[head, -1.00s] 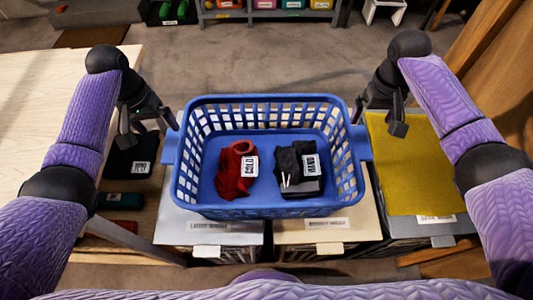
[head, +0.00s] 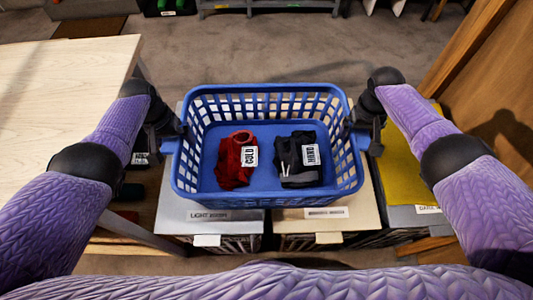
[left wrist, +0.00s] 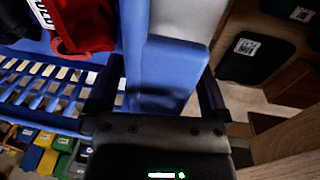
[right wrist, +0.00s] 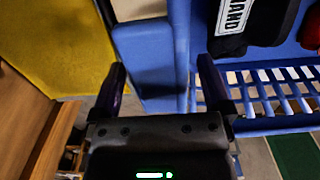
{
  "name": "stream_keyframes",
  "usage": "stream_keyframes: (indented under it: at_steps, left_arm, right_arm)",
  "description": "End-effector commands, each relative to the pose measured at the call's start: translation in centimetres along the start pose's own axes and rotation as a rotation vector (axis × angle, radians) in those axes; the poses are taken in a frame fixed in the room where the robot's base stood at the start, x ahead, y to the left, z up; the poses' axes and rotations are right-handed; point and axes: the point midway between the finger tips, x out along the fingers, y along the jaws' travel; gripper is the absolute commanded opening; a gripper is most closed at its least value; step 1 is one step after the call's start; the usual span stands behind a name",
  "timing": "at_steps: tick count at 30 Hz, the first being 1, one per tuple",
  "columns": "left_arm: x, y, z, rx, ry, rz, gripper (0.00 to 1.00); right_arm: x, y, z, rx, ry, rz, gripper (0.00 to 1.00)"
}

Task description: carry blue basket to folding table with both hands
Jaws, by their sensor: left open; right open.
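The blue basket (head: 268,203) sits upright on top of the light-topped bins in the head view. It holds a red garment (head: 233,162) with a COLD label and a dark garment (head: 297,160) with a HAND label. My left gripper (head: 172,138) is open at the basket's left handle, which lies between its fingers in the left wrist view (left wrist: 160,85). My right gripper (head: 364,132) is open at the right handle, which lies between its fingers in the right wrist view (right wrist: 155,85). The folding table (head: 60,85) is at the left, its pale wooden top partly out of frame.
Bins labelled as light (head: 208,222) and another beside it (head: 325,218) stand under the basket. A yellow-topped bin (head: 403,180) is at the right, beside a wooden panel (head: 485,85). Open floor (head: 280,50) lies beyond the basket. A shelf stands at the back.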

Motion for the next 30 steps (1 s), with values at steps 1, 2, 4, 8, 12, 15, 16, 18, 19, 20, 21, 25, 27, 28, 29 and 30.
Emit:
stream_keyframes:
  at_steps: [1, 2, 4, 8, 12, 15, 16, 18, 19, 20, 21, 25, 27, 28, 29, 30]
  left_arm:
    - [0.01, 0.01, 0.0, 0.0, 0.0, 0.0, 1.0]
    - [0.0, 0.01, 0.0, 0.0, 0.0, 0.0, 1.0]
    - [0.0, 0.01, 0.0, 0.0, 0.0, 0.0, 1.0]
    - [0.0, 0.01, 0.0, 0.0, 0.0, 0.0, 0.83]
    - [-0.01, 0.01, 0.0, 0.0, 0.0, 0.0, 0.53]
    - [-0.01, 0.01, 0.0, 0.0, 0.0, 0.0, 0.32]
    - [-0.01, 0.01, 0.0, 0.0, 0.0, 0.0, 0.26]
    - [-0.01, 0.01, 0.0, 0.0, 0.0, 0.0, 0.11]
    - [-0.01, 0.01, 0.0, 0.0, 0.0, 0.0, 0.05]
    - [-0.01, 0.01, 0.0, 0.0, 0.0, 0.0, 0.0]
    - [-0.01, 0.01, 0.0, 0.0, 0.0, 0.0, 0.0]
    - [-0.02, 0.01, 0.0, 0.0, 0.0, 0.0, 0.0]
    - [-0.02, 0.01, 0.0, 0.0, 0.0, 0.0, 0.0]
    - [-0.02, 0.01, 0.0, 0.0, 0.0, 0.0, 0.0]
    - [-0.06, 0.02, -0.04, 0.0, 0.001, 0.0, 0.0]
    - [-0.1, 0.02, -0.04, 0.0, 0.001, 0.0, 0.0]
  right_arm:
    - [0.0, -0.01, -0.01, 0.0, 0.0, 0.0, 1.0]
    - [0.0, -0.01, -0.01, 0.0, 0.0, 0.0, 1.0]
    - [-0.01, -0.01, 0.0, 0.0, 0.0, 0.0, 1.0]
    - [-0.01, -0.01, 0.0, 0.0, 0.0, 0.0, 0.83]
    - [-0.02, -0.01, 0.0, 0.0, 0.0, 0.0, 0.53]
    - [-0.02, -0.01, 0.01, 0.0, -0.001, 0.0, 0.32]
    - [-0.02, -0.01, 0.01, 0.0, -0.001, 0.0, 0.26]
    - [-0.02, -0.01, 0.01, 0.0, -0.001, 0.0, 0.11]
    - [-0.03, -0.01, 0.01, 0.0, -0.001, 0.0, 0.05]
    - [-0.03, -0.01, 0.01, 0.0, -0.001, 0.0, 0.0]
    - [-0.03, -0.01, 0.01, 0.0, -0.001, 0.0, 0.0]
    - [-0.03, -0.02, 0.01, 0.0, -0.001, 0.0, 0.0]
    - [-0.03, -0.02, 0.01, 0.0, -0.001, 0.0, 0.0]
    - [-0.03, -0.02, 0.01, 0.0, -0.001, 0.0, 0.0]
    - [-0.06, -0.02, -0.02, 0.0, 0.0, 0.0, 0.0]
    - [-0.11, -0.02, -0.03, 0.0, 0.0, 0.0, 0.0]
